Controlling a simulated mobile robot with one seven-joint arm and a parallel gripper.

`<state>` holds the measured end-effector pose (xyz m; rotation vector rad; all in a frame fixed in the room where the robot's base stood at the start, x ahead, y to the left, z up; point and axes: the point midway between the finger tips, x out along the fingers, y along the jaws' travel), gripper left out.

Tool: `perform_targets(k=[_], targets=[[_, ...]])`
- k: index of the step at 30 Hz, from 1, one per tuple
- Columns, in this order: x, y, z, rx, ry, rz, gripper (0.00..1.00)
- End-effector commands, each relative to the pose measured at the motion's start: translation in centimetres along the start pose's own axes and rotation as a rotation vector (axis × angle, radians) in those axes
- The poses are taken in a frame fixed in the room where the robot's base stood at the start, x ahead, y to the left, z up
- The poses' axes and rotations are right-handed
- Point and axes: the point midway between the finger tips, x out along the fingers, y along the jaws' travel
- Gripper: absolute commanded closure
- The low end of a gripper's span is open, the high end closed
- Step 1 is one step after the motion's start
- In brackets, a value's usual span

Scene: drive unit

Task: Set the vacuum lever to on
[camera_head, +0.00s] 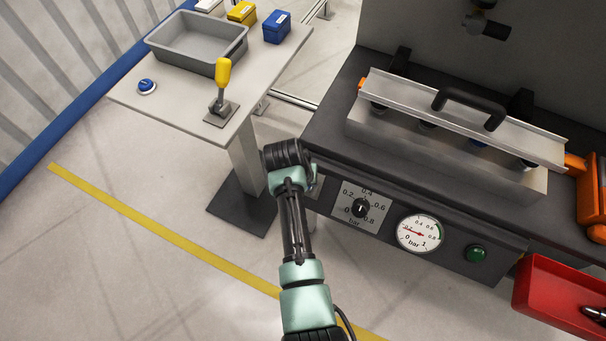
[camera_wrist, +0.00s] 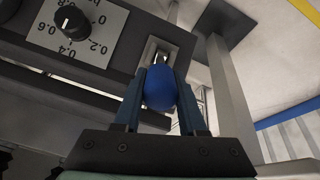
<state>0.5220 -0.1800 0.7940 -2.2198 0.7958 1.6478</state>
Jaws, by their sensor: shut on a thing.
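A lever with a blue egg-shaped knob (camera_wrist: 160,88) sits at the end of the dark front panel, beside the dial, in the wrist view. Its metal mount (camera_wrist: 156,49) shows just beyond the knob. My gripper (camera_wrist: 161,80) is shut on the knob, with one dark blue finger on each side of it. In the head view my arm hides the knob and my fingers. I see no on or off marking, so I cannot tell the lever's setting.
A pressure dial (camera_head: 361,208), a round gauge (camera_head: 419,233) and a green button (camera_head: 476,254) line the front panel. A side table (camera_head: 180,103) carries a yellow-handled lever (camera_head: 222,85) and a grey tray (camera_head: 177,62). A red bin (camera_head: 545,292) stands right.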

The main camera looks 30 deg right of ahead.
Motion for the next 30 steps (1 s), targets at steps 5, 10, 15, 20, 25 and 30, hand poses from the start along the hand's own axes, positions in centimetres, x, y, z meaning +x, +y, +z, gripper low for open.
perform_targets(k=[5,10,15,20,25,30], targets=[[0.03,0.01,-0.04,0.003,-0.014,-0.007,1.00],[0.02,0.01,-0.06,0.005,-0.014,-0.008,1.00],[0.01,0.01,-0.10,0.007,-0.013,-0.009,0.51],[0.01,0.03,-0.11,0.005,-0.011,-0.007,0.30],[0.02,0.04,-0.10,0.004,-0.011,-0.006,0.30],[-0.43,0.04,-0.12,0.003,-0.010,-0.005,0.30]])
